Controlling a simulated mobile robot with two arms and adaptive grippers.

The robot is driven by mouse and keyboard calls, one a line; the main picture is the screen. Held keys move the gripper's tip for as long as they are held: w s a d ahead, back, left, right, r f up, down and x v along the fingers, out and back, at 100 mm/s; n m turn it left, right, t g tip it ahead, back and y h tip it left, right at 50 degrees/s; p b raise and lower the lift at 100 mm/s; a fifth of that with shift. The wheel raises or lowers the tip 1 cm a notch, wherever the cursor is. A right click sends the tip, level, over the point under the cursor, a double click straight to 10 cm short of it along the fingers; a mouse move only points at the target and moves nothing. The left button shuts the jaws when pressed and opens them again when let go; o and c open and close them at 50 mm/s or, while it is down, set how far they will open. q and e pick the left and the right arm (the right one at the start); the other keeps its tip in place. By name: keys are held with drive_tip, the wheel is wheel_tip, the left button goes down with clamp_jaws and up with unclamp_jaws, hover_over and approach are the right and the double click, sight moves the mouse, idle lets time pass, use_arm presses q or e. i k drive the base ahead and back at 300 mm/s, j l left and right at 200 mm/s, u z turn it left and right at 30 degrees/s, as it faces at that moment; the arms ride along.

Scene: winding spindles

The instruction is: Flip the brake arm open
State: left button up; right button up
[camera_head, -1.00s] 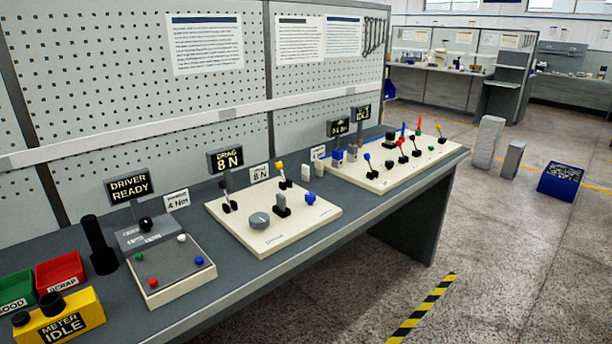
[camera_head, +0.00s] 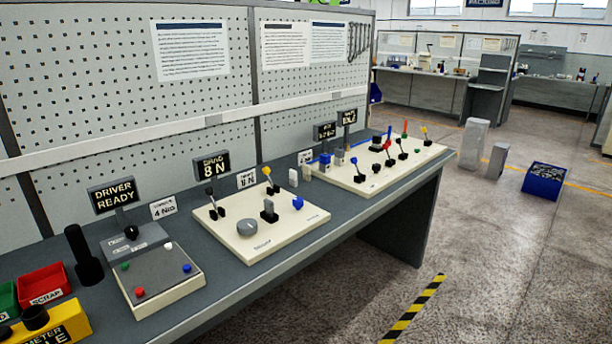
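A cream panel (camera_head: 290,233) lies mid-bench under a sign (camera_head: 212,165) reading "BAND 8 N". On it are a lever with a yellow tip (camera_head: 267,171), a black lever (camera_head: 210,192), a grey round knob (camera_head: 247,228), a black upright block (camera_head: 269,210) and a blue knob (camera_head: 298,203). A second cream panel (camera_head: 425,153) farther right carries several levers with blue, red, orange and yellow tips. No part is labelled as a brake arm, so I cannot tell which one it is. Neither of my grippers is in view.
At the near left are a "DRIVER READY" sign (camera_head: 113,196), a button box (camera_head: 160,277), a black cylinder (camera_head: 85,257), a red scrap bin (camera_head: 44,285) and a yellow meter (camera_head: 55,329). A pegboard (camera_head: 120,100) backs the bench. Open floor with a blue crate (camera_head: 545,180) lies right.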

sight(209, 191)
drive_tip(key=i+j+u, duration=0.2)
drive_tip(key=j+u, duration=0.25)
drive_tip(key=i+j+u, duration=0.3)
drive_tip(key=i+j, duration=0.15)
drive_tip(key=i, duration=0.1)
